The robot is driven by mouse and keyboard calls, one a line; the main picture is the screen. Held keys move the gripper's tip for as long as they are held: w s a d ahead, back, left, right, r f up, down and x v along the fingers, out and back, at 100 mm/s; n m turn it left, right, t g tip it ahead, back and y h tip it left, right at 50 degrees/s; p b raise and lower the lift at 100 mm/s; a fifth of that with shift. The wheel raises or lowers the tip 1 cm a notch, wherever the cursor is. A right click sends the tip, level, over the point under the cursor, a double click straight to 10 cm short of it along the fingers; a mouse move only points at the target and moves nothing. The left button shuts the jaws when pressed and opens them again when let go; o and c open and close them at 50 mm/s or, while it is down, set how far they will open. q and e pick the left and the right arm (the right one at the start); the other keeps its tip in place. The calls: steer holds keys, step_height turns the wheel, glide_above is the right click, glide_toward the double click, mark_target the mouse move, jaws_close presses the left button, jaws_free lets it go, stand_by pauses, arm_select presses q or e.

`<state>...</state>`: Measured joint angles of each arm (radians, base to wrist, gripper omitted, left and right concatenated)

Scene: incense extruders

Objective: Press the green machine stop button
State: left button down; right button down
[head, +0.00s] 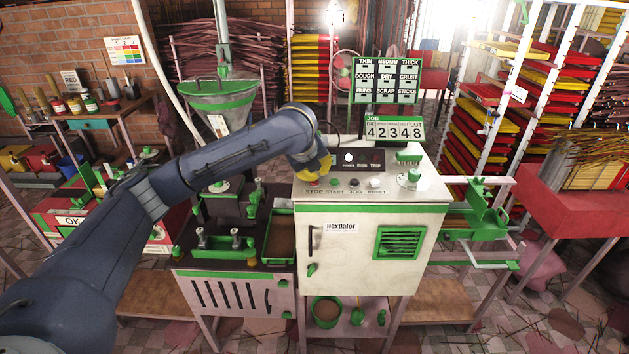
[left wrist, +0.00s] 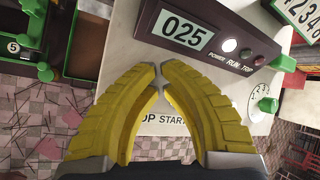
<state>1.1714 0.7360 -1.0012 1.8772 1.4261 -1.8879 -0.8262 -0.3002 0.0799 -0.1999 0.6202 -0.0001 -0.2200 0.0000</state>
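The machine (head: 365,245) is a cream cabinet with green trim, marked Hexdalor. Its sloping top carries a row of buttons labelled STOP, START, JOG and RESET. The red stop button (head: 314,183) is at the left end, with the green start button (head: 335,183) beside it. My left gripper (head: 322,170) points down just above and behind the stop button; contact cannot be told. In the left wrist view its yellow fingers (left wrist: 157,78) meet at the tips with nothing between them. The START label shows below them, and the buttons are hidden. My right gripper is not in view.
A dark display box (left wrist: 205,38) reading 025, with lamps, stands close behind the fingers. A lot sign (head: 394,129) and a dial (head: 411,177) are to the right. A hopper (head: 217,103) and a green-railed tray (head: 280,236) lie left. Shelving racks stand at the right.

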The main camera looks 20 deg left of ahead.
arm_select(q)
steer(key=shift+f, duration=0.15)
stand_by(0.5)
steer(key=shift+r, duration=0.95)
steer(key=shift+r, duration=2.5)
